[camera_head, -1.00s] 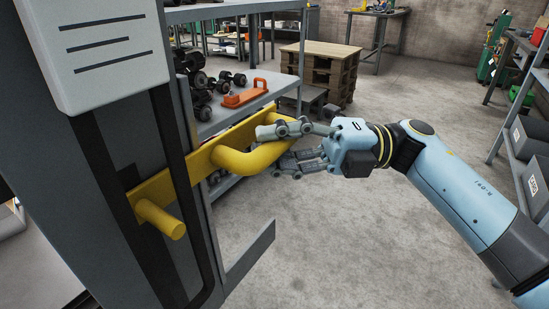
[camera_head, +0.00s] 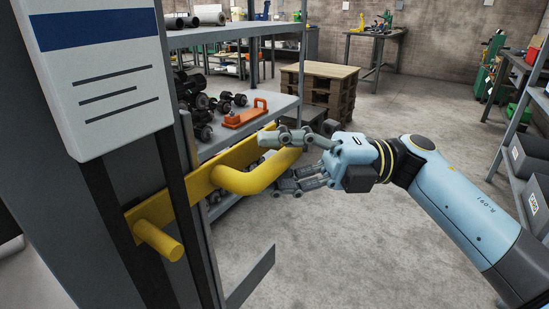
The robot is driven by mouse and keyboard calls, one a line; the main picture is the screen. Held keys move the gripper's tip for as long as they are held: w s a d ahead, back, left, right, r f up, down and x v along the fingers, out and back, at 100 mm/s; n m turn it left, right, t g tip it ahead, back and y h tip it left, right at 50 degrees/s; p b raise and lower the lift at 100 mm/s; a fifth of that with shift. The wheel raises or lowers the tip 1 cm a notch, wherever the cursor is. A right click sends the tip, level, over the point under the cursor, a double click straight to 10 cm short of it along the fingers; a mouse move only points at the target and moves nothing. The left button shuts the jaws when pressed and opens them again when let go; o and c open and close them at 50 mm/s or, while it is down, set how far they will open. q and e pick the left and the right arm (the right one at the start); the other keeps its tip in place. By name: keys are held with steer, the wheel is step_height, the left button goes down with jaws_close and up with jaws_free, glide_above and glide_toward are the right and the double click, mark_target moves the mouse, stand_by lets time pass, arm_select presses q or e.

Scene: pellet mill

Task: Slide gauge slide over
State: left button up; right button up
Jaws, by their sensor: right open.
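The gauge slide is a yellow bar (camera_head: 150,212) lying across a dark upright frame. It carries a bent yellow handle (camera_head: 250,180) on its right part and a short round yellow peg (camera_head: 160,240) at its left end. My right gripper (camera_head: 278,164) is open at the right end of the bent handle, with one finger above it and the other below and to the right. The fingers are around the handle's end; I cannot tell whether they touch it. My left gripper is not in view.
A white sign (camera_head: 100,85) hangs on the frame at left. Behind it, a grey shelf (camera_head: 215,140) holds dark dumbbell-like parts and an orange handled piece (camera_head: 246,115). Stacked pallets (camera_head: 318,85) stand farther back. A shelf with grey bins (camera_head: 530,160) is at right. Floor between is clear.

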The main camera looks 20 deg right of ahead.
steer(key=shift+d, duration=0.1)
steer(key=s+d+f, duration=0.1)
steer(key=d, duration=1)
steer(key=shift+s+d+f, duration=0.2)
steer(key=shift+d+f, duration=0.1)
steer(key=shift+f, duration=0.05)
